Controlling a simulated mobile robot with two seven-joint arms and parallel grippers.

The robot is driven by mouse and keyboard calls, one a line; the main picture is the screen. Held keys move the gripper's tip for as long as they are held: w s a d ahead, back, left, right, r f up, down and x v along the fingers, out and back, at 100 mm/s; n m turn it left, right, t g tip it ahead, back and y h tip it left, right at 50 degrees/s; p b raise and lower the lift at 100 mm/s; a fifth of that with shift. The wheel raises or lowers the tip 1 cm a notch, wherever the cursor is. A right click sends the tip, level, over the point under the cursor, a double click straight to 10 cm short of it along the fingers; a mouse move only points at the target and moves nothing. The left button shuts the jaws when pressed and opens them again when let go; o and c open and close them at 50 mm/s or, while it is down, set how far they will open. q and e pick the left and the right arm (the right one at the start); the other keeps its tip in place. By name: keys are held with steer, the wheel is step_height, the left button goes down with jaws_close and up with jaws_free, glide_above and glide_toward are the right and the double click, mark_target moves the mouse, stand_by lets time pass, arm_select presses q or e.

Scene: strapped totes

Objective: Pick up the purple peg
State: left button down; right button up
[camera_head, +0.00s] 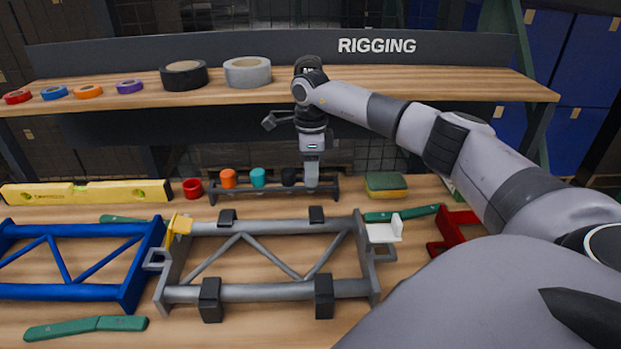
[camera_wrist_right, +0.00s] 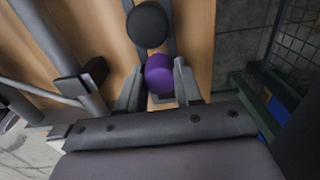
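The purple peg (camera_wrist_right: 160,74) shows in the right wrist view, between the two fingers of my right gripper (camera_wrist_right: 159,84). Both fingers lie close against its sides, and the gripper looks shut on it. In the head view my right gripper (camera_head: 311,178) points straight down at the right end of the dark peg rack (camera_head: 270,191) and hides the purple peg. The black peg (camera_head: 289,176) stands just left of it and also shows in the wrist view (camera_wrist_right: 148,25). My left gripper is not in view.
Orange (camera_head: 228,178) and teal (camera_head: 258,177) pegs stand farther left in the rack, with a red cup (camera_head: 192,188) beside it. A sponge (camera_head: 386,185) lies to the right. A grey frame (camera_head: 265,291) stands in front. The shelf (camera_head: 420,86) runs behind.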

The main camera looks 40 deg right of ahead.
steer(key=shift+r, duration=0.15)
step_height(320, 180, up, 25)
steer(key=p, duration=0.8)
stand_by(0.4)
steer(key=shift+f, duration=0.2)
stand_by(1.0)
